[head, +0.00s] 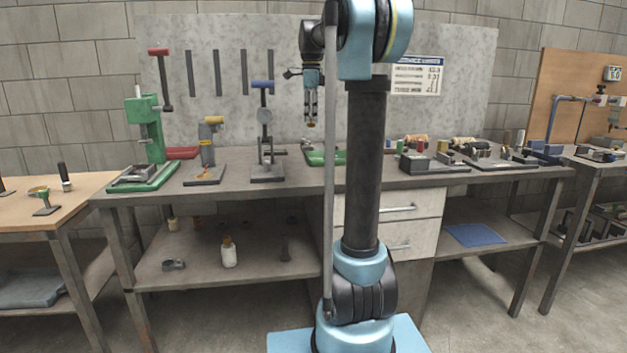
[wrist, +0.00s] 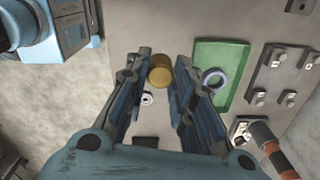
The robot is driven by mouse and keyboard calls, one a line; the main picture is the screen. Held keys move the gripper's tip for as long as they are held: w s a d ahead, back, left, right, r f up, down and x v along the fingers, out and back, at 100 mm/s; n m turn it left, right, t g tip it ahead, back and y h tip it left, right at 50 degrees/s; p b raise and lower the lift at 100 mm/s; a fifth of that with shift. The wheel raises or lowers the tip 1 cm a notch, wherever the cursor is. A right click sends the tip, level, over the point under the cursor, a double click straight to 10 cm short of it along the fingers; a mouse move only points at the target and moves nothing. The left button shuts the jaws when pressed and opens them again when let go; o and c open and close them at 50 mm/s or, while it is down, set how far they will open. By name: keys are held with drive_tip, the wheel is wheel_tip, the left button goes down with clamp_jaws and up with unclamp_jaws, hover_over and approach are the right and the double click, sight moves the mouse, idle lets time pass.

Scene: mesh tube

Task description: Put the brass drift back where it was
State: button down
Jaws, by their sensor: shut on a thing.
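My gripper (head: 312,98) hangs pointing down above the workbench (head: 300,184), left of my arm column in the head view. In the wrist view its fingers (wrist: 167,66) are closed on the brass drift (wrist: 159,75), which shows as a round yellow end between the fingertips. In the head view a small brass-coloured part shows at the fingertips, held clear above the bench top. The drift's full length is hidden from the wrist view. I cannot tell which spot on the bench it came from.
A grey plate with bolts (wrist: 284,80) lies further right. Left on the bench stand a green press (head: 146,140), a yellow-topped tool (head: 207,145) and a gauge stand (head: 266,150).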

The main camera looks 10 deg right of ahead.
drive_tip(key=shift+m, duration=0.4)
drive_tip(key=s+f, duration=0.1)
drive_tip(key=f, duration=0.3)
drive_tip(key=s+f, duration=0.1)
drive_tip(key=f, duration=0.3)
drive_tip(key=s+f, duration=0.1)
drive_tip(key=f, duration=0.4)
drive_tip(key=shift+s+d+f, duration=0.1)
drive_tip(key=shift+s+d, duration=0.1)
drive_tip(key=shift+s, duration=0.05)
drive_tip(key=shift+f, duration=2.2)
drive_tip(key=c, duration=1.4)
unclamp_jaws()
drive_tip(key=shift+f, duration=0.1)
drive_tip(key=shift+o, duration=0.2)
wheel_tip(320, 180, up, 12)
